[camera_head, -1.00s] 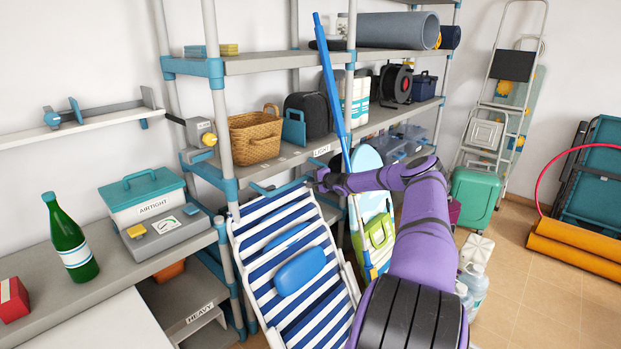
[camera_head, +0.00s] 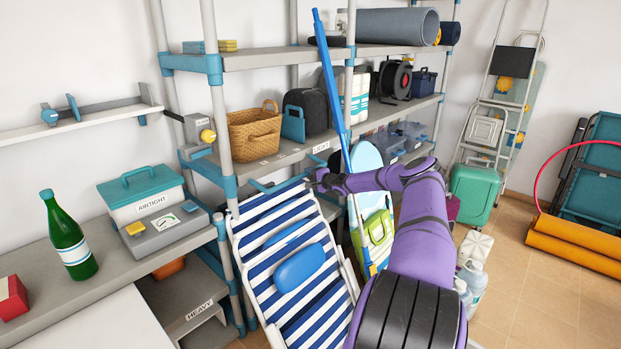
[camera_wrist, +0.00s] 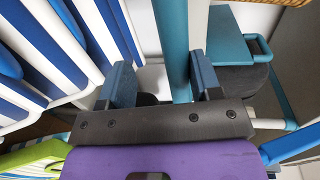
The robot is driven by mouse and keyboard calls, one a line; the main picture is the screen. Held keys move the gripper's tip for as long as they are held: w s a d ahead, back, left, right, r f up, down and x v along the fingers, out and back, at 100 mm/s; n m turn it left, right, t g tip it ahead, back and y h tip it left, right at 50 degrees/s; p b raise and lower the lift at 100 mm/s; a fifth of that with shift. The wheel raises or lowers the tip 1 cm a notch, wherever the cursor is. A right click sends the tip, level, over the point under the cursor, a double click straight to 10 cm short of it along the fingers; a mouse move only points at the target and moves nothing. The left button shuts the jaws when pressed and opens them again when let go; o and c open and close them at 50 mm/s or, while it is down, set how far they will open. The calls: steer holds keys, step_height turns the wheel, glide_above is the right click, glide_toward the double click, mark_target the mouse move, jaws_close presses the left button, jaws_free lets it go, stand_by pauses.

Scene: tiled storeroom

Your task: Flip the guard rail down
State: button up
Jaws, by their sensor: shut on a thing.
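The guard rail (camera_head: 285,186) is a teal bar along the front of the middle shelf, above the striped deckchair. In the wrist view the rail (camera_wrist: 172,45) runs between my two blue-padded fingers, close to the right one. My gripper (camera_head: 318,181) is at the right part of the rail in the head view, small and partly hidden by my arm. In the wrist view my gripper (camera_wrist: 163,82) is shut on the rail. The rail's far fixing is not clear.
The blue-and-white deckchair (camera_head: 265,237) leans just below the rail. A blue pole (camera_head: 330,85) stands close to my gripper. A wicker basket (camera_head: 255,135) and a dark backpack (camera_head: 308,108) sit on the shelf behind.

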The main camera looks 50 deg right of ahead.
steer(key=s+r, duration=0.1)
steer(key=s, duration=0.9)
steer(key=shift+s+d+r, duration=0.15)
steer(key=shift+s+r, duration=0.1)
steer(key=shift+s, duration=0.15)
